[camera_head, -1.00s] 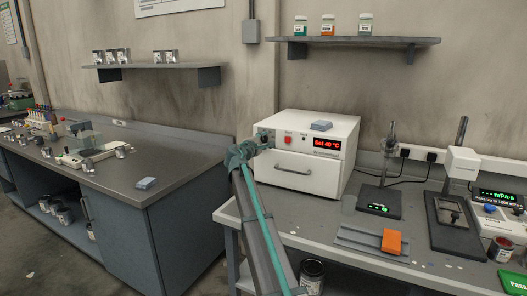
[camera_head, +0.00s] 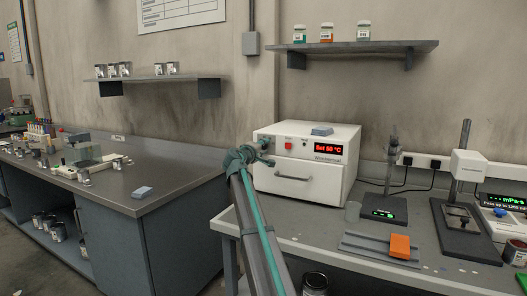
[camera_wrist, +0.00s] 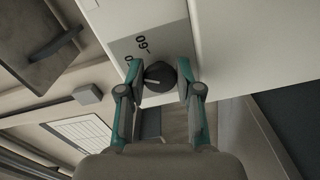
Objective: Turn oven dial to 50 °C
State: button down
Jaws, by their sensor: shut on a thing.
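The white oven (camera_head: 303,185) stands on the right-hand bench, and its red display (camera_head: 328,149) reads "Set 50 °C". The dial (camera_wrist: 160,76) is a dark round knob with a pale pointer line, on a grey scale plate (camera_wrist: 150,38) where a "60" shows. In the wrist view my gripper (camera_wrist: 160,88) is shut on the dial, a finger at either side.
A blue-grey block (camera_head: 322,131) lies on the oven. The drawer handle (camera_head: 293,177) is below my gripper. An orange block (camera_head: 400,246) sits on a grey rail at the right. A shelf with jars (camera_head: 360,46) hangs above.

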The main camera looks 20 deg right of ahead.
dwell(0.3)
jog(key=c, duration=0.8)
grip_release()
